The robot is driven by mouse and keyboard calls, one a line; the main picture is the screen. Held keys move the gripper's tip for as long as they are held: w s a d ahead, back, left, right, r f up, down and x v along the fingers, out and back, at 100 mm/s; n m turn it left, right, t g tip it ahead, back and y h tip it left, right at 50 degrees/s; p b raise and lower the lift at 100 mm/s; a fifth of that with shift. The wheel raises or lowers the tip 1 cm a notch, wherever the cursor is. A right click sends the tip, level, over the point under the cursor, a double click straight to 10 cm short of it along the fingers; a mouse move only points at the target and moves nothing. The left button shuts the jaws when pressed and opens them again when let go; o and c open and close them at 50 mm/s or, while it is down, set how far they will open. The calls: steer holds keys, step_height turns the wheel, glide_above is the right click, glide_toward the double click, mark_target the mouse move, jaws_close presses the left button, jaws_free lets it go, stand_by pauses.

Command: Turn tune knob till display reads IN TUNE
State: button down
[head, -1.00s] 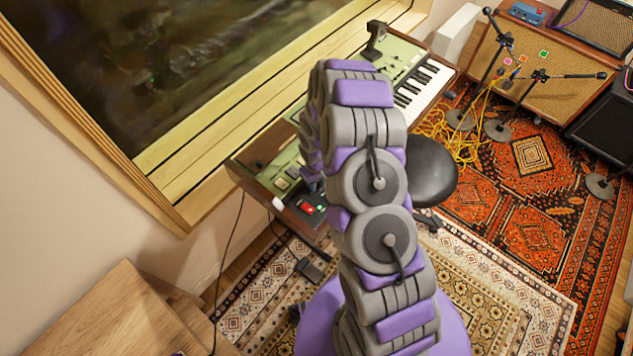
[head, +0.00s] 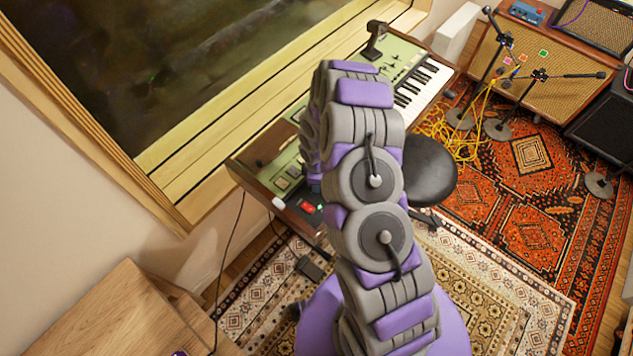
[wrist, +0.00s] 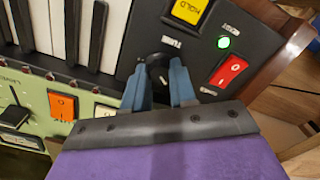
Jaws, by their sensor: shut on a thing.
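The tune knob (wrist: 157,72) is a round black knob with a light pointer mark, set in the dark end panel of the keyboard in the wrist view. A white label reading TUNE sits just above it, upside down. My gripper (wrist: 159,85) has its two blue-grey fingers on either side of the knob and is shut on it. In the head view the green keyboard instrument (head: 408,52) stands below the window, and my arm hides its middle. The display does not show in either view.
Close to the knob are a yellow HOLD button (wrist: 187,10), a lit green lamp (wrist: 224,43) and a red rocker switch (wrist: 229,71). An orange switch (wrist: 62,105) and white keys (wrist: 85,30) lie to the left. A black stool (head: 430,170) stands before the keyboard.

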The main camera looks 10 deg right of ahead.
steer(key=shift+w+n, duration=0.1)
steer(key=shift+n, duration=0.6)
steer(key=shift+r, duration=0.1)
steer(key=c, duration=0.9)
jaws_free()
step_height(320, 180, up, 17)
steer(key=p, duration=0.1)
steer(key=shift+p, duration=0.35)
steer(key=shift+r, duration=0.1)
